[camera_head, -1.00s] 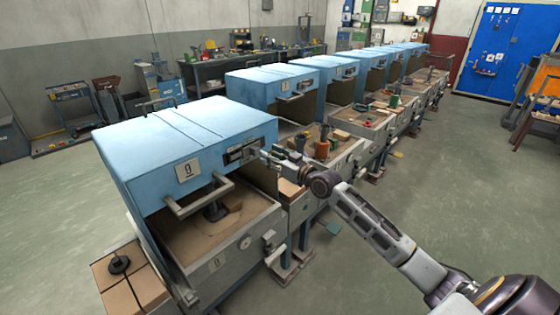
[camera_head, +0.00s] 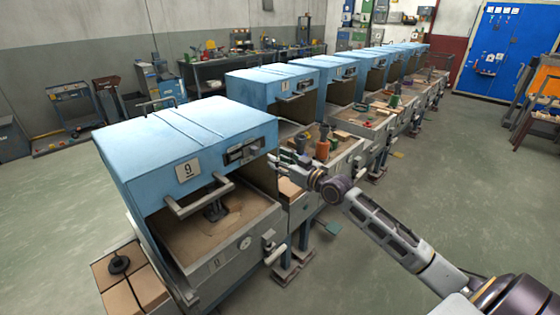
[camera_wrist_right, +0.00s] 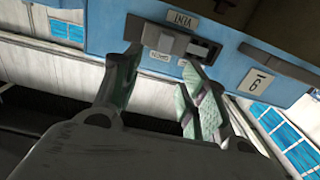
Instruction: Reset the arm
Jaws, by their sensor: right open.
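My right arm (camera_head: 385,228) comes in from the lower right of the head view. Its gripper (camera_head: 279,159) points left, beside the control panel on the front right corner of the nearest blue furnace hood (camera_head: 190,135). In the right wrist view the gripper (camera_wrist_right: 160,85) is open, with nothing between its two fingers. Behind the fingers are the furnace's blue face, a grey control box (camera_wrist_right: 175,42) and a number plate (camera_wrist_right: 262,80). My left gripper is not in view.
The nearest furnace has a front handle (camera_head: 198,196) and an open sand-coloured bed (camera_head: 200,240). A row of similar blue furnaces (camera_head: 335,68) with loaded trays runs to the back. Open floor (camera_head: 460,180) lies to the right.

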